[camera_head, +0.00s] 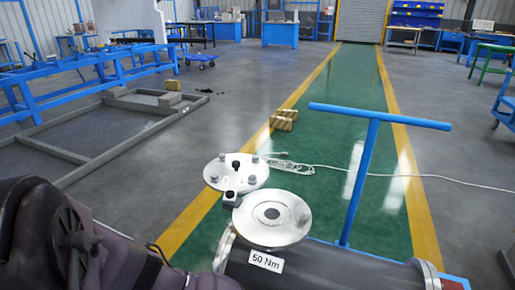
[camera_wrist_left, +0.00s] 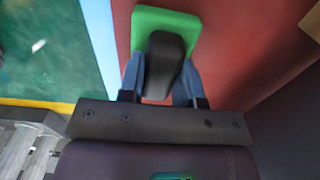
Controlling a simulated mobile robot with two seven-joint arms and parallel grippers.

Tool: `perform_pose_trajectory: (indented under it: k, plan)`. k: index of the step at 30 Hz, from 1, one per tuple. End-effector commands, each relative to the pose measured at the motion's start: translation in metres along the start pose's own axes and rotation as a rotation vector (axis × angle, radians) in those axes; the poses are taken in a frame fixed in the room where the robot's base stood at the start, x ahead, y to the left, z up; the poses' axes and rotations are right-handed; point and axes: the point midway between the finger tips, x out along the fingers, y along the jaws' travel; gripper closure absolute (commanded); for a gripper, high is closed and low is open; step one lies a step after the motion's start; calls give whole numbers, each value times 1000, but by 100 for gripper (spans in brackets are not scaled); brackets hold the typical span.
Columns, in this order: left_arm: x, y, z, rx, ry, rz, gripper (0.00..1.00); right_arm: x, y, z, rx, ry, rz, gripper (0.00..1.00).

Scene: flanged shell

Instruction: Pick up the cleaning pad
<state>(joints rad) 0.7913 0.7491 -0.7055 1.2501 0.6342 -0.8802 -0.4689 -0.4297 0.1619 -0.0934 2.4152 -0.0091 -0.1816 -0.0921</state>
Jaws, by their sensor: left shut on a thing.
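In the left wrist view, the cleaning pad (camera_wrist_left: 190,25) is a green block with a dark grip on it. My left gripper (camera_wrist_left: 161,78) has its two fingers on either side of the dark grip and is shut on it. The pad lies over a red surface (camera_wrist_left: 212,65); I cannot tell whether it touches that surface. Neither the pad nor my left gripper shows in the head view, where only part of my left arm is seen at the lower left. My right gripper is in neither view.
In the head view, a flanged shell (camera_head: 320,268) with a "50 Nm" label lies at the bottom. A round metal cover (camera_head: 237,172) with bolts is beside it. A blue T-handle (camera_head: 363,175) rises at the right. The green walkway (camera_head: 350,110) is mostly clear behind, with a white cable on it.

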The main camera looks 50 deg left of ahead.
Motion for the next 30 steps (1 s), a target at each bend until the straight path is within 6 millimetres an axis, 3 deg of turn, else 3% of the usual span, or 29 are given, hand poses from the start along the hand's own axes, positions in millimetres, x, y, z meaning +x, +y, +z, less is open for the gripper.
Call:
perform_pose_trajectory:
  k: [5, 13, 21, 30]
  plan:
    - [-29, -6, -2, 0, 7, -11, 94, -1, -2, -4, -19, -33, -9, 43]
    - [-101, -9, -4, 2, 11, -21, 94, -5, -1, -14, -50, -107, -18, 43]
    - [-163, -6, -3, 0, 9, -16, 94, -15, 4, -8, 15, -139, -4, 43]
    - [-195, -2, -1, 0, 4, -6, 94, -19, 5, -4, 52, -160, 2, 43]
